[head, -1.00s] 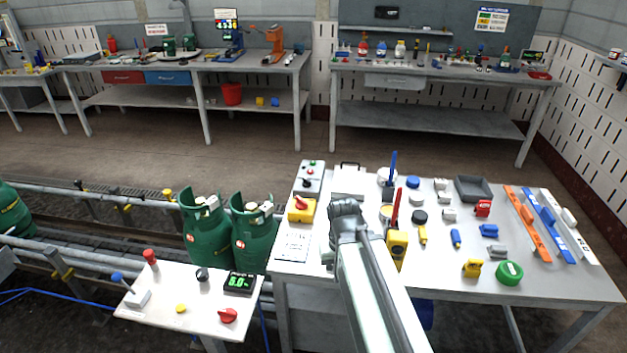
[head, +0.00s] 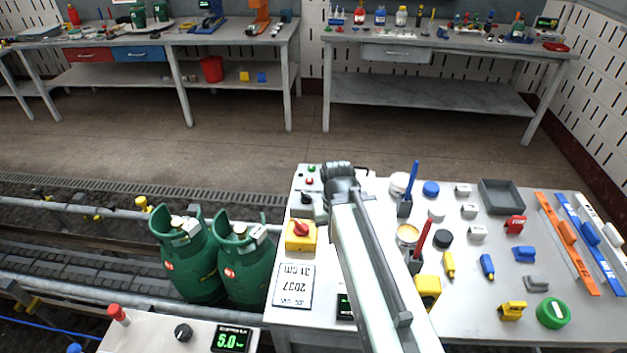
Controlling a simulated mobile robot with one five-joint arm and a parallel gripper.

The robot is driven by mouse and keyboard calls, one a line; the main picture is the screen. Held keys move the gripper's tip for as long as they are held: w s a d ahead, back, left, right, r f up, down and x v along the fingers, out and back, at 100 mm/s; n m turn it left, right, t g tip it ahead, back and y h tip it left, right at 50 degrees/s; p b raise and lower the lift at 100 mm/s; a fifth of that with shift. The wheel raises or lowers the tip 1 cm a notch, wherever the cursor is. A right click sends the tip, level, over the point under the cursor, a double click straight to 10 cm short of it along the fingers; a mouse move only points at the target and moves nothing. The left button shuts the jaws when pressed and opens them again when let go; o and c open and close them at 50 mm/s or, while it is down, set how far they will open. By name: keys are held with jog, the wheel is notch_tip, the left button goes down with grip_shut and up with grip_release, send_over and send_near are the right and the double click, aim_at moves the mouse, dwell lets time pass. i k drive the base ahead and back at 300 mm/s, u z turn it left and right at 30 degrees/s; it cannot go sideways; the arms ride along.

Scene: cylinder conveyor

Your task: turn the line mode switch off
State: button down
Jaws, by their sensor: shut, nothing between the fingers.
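A grey control box (head: 309,181) stands at the back left corner of the near table, with a green button, a red button and a black selector knob (head: 305,198). A yellow box with a red rotary knob (head: 301,230) sits just in front of it. No readable label shows which one is the line mode switch. My arm reaches over the table from the lower right. My gripper (head: 318,208) is shut and empty, close to the right of the black selector. I cannot tell whether it touches. Part of the control box is hidden by the arm.
A paper or display card (head: 293,287) lies in front of the yellow box. Green gas cylinders (head: 240,265) stand on the conveyor to the left. A white panel (head: 165,335) with knobs is at lower left. Cups, markers and blocks crowd the table right of my arm.

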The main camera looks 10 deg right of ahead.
aim_at(306, 199)
jog(key=u, duration=0.05)
jog(key=k, duration=1.15)
jog(key=u, duration=0.3)
jog(key=i, duration=0.75)
jog(key=u, duration=0.6)
jog(key=i, duration=0.5)
jog(key=u, duration=0.25)
